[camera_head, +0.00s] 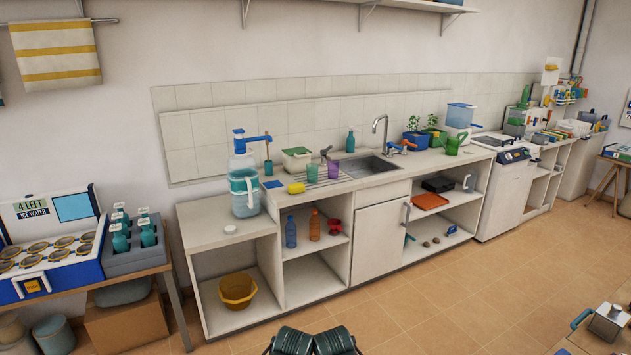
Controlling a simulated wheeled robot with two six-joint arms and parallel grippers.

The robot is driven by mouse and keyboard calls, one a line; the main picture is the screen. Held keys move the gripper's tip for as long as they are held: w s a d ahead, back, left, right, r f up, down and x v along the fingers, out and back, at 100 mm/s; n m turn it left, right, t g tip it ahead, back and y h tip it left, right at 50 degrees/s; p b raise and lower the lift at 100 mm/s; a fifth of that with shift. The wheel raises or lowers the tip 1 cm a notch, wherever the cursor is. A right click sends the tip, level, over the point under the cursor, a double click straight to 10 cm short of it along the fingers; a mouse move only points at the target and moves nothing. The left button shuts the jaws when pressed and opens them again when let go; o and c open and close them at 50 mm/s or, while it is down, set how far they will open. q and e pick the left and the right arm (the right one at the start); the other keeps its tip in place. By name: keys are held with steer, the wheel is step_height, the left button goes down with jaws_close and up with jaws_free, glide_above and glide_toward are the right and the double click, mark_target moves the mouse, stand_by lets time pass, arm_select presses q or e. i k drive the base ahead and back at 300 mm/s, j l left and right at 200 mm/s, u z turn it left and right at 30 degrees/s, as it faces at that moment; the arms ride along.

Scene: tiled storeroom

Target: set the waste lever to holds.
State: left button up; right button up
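The sink (352,167) is set into the white counter against the tiled wall. A curved metal tap (383,125) stands behind it. A small dark lever-like part (326,153) stands at the sink's left back corner; I cannot tell whether it is the waste lever or how it is set. No label for "holds" can be read.
A closed cupboard door (380,232) is below. The tiled floor (440,300) in front is clear.

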mark_target(323, 152)
steer(key=i, duration=1.15)
steer(key=i+j+z, duration=0.1)
steer(key=i, duration=1.1)
